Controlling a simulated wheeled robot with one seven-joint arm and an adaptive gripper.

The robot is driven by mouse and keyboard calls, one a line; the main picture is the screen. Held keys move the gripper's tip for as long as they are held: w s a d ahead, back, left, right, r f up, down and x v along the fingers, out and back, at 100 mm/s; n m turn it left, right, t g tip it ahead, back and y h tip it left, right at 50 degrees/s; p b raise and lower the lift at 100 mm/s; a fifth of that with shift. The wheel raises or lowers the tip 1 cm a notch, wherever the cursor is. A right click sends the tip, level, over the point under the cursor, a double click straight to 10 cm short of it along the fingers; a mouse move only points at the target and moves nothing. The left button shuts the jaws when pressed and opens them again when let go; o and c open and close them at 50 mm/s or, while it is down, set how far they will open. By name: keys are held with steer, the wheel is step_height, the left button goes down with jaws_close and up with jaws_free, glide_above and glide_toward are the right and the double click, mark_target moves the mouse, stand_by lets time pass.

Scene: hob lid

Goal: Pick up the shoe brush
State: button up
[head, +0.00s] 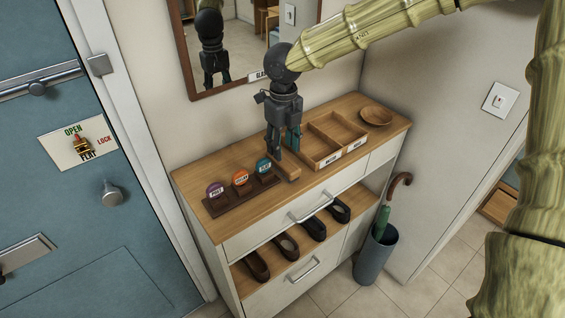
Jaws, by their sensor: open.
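My gripper (284,152) points down over the top of the wooden cabinet, with its fingers apart. A small wooden block, which looks like the shoe brush (291,173), lies on the cabinet top just below and in front of the fingertips. The gripper partly covers its far end, and its bristles cannot be made out. I cannot tell whether the fingers reach down around it or stop just above it.
A dark rack (243,196) with three coloured round tags stands left of the gripper. A divided wooden tray (332,138) and a round wooden bowl (376,116) are to the right. A mirror (236,78) hangs behind. Shoes fill the open shelf below; an umbrella stand (375,258) is beside the cabinet.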

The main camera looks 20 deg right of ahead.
mark_target(283, 159)
steer(key=shift+w+f, duration=0.1)
steer(key=shift+f, duration=0.2)
steer(key=shift+d+f+p, duration=0.15)
steer(key=shift+f+p, duration=0.15)
steer(key=shift+f, duration=0.05)
steer(key=f, duration=0.1)
steer(key=f+p, duration=0.1)
steer(key=f, duration=0.1)
steer(key=shift+w+a+f, duration=0.1)
steer(key=shift+w+a, duration=0.05)
steer(key=shift+a, duration=0.05)
steer(key=shift+d+f, duration=0.1)
steer(key=shift+f, duration=0.5)
steer(key=c, duration=0.8)
step_height(283, 159, up, 10)
steer(key=shift+r+b, duration=0.1)
steer(key=shift+b, duration=0.85)
